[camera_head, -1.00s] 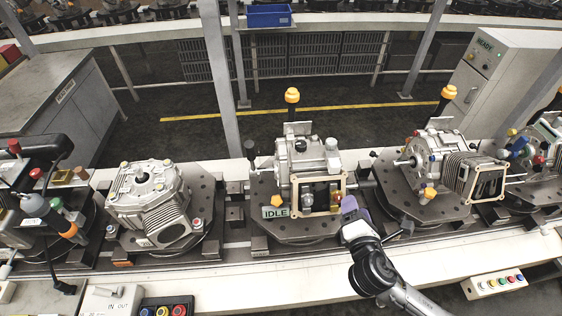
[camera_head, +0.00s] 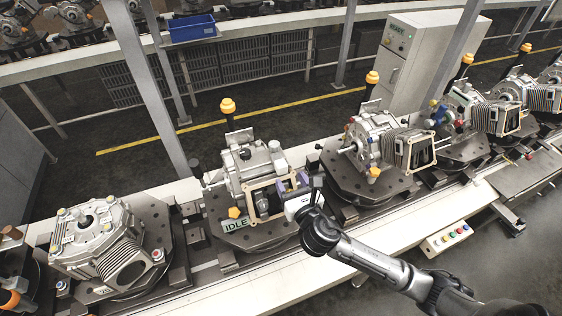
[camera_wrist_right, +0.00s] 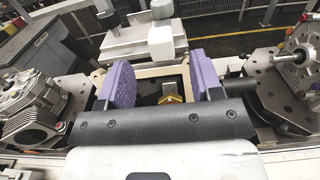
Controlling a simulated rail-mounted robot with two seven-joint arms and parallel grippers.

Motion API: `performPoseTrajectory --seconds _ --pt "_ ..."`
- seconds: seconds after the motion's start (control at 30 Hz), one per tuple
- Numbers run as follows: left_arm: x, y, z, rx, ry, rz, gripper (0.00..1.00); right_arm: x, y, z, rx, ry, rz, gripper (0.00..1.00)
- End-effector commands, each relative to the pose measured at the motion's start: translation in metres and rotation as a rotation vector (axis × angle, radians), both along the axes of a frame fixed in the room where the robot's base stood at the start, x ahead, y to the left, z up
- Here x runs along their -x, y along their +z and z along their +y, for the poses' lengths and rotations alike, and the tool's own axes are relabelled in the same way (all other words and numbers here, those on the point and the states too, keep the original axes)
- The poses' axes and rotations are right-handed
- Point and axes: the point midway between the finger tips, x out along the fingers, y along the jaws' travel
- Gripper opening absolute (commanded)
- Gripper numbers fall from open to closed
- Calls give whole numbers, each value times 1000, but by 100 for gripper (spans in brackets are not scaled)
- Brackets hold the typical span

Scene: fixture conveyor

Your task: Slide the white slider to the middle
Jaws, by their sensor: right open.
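I cannot clearly pick out the white slider in the current views. My right gripper (camera_head: 291,184) is at the front right of the middle grey housing (camera_head: 240,160), close to its open square frame. In the right wrist view the gripper (camera_wrist_right: 160,86) shows two purple pads spread apart with nothing held. A brass-coloured fitting (camera_wrist_right: 171,99) shows between and beyond the pads. A pale, block-shaped part (camera_wrist_right: 162,42) stands on the housing beyond them. Whether the pads touch the frame cannot be told. My left gripper is not in view.
Other fixtures with housings stand on the line, left (camera_head: 100,240) and right (camera_head: 380,140). A button box (camera_head: 450,237) is on the front edge. A blue bin (camera_head: 192,28) sits on the rear rail.

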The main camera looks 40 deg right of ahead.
Motion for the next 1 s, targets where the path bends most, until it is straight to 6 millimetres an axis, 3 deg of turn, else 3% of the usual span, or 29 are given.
performPoseTrajectory --seconds 0.2,0.4,0.63,0.97,1.0 --pt "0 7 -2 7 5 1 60 -37 1 -12 -2 -2 -1 60" --pt "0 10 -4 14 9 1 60 -60 1 -20 -2 -1 -1 60" --pt "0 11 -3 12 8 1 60 -71 0 -24 -2 0 0 60" --pt "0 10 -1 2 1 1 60 -73 0 -24 -2 1 0 60" --pt "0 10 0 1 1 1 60 -73 0 -24 -2 1 0 56"
